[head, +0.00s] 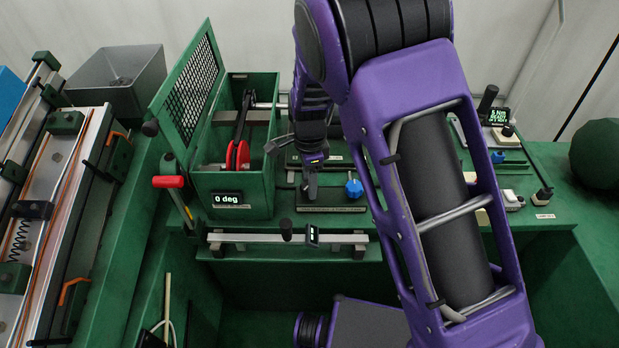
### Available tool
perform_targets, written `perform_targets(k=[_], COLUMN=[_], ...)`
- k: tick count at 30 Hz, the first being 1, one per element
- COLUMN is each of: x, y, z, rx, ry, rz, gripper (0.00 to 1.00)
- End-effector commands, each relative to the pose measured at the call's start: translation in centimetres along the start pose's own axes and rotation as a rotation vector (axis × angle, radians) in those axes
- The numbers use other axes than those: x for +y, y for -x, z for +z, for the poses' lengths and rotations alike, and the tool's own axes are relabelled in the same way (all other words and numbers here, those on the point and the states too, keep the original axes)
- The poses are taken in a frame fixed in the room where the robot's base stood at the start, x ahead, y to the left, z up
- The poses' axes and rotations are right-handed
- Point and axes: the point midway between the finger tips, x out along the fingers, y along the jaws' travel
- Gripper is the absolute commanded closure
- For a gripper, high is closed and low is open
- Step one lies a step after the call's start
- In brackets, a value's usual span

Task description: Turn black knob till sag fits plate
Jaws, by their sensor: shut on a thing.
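My gripper (310,188) points down at the bench, behind the purple arm links. It is shut on a small dark piece at a low block (333,209) with a lettered front; the piece looks like the black knob, but the fingers hide most of it. A blue knob (354,187) stands on the same block, just right of the gripper. To the left, an open green housing (235,190) holds a black belt (242,118) and a red wheel (238,156). Its display (228,198) reads 0 deg. The belt's sag and any plate giving its value are too small to read.
The mesh door (192,85) stands open on the left. A red-handled lever (168,182) is at the housing's left. A metal rail (262,238) with a small gauge runs along the front. A torque display (499,115) stands at the right, among small tools. My arm covers the centre right.

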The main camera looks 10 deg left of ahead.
Motion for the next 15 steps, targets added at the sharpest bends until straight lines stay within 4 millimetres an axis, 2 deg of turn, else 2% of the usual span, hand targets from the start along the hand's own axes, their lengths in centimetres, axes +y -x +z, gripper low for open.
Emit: perform_targets(k=[6, 15], x=[-0.09, -0.1], y=[0.18, 0.13], z=[-0.01, 0.02], rx=[0.0, -0.001], ry=[-0.103, -0.158], rz=[-0.003, -0.003], gripper=[1.0, 1.0])
